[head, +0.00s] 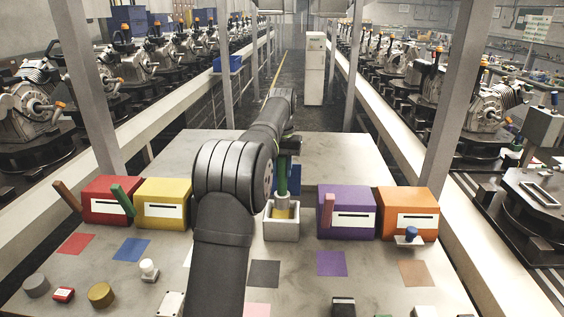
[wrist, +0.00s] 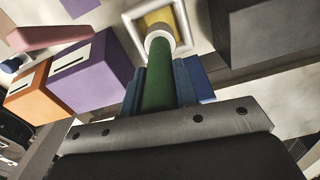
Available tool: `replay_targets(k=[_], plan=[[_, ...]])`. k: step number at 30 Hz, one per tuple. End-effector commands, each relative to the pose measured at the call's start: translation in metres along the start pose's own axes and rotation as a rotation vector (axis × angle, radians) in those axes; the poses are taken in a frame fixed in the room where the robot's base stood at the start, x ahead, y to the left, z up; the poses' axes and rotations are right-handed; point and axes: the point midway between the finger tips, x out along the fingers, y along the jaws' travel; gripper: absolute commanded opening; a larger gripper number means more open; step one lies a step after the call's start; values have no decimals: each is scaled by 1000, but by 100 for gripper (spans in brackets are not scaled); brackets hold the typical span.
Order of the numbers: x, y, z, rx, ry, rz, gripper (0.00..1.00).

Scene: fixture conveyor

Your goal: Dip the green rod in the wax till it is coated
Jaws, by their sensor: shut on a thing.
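My gripper (head: 286,160) is shut on the green rod (head: 282,182), which hangs upright below it. In the wrist view the blue fingers (wrist: 165,88) close around the green rod (wrist: 160,80). A pale, wider band (head: 282,200) surrounds the rod's lower end; it also shows in the wrist view (wrist: 159,38). The yellow wax (head: 283,213) fills a square, pale-walled pot (head: 281,232) directly below the rod. The pale end is over or at the wax; I cannot tell whether it dips in. The gripper's far side is hidden.
Red (head: 104,192) and yellow (head: 170,212) boxes stand left; purple (head: 346,222) and orange (head: 408,218) boxes stand right. A green block (head: 122,200) leans between the left boxes. Small blocks and coloured squares lie in front. The table's back part is clear.

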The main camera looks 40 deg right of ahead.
Motion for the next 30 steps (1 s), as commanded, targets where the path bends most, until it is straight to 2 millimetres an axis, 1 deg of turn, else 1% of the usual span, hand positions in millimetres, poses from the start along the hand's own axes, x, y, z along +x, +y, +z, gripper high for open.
replay_targets(k=[21,30], plan=[[58,0,0,0,-1,0,0],[77,0,0,0,-1,0,0]])
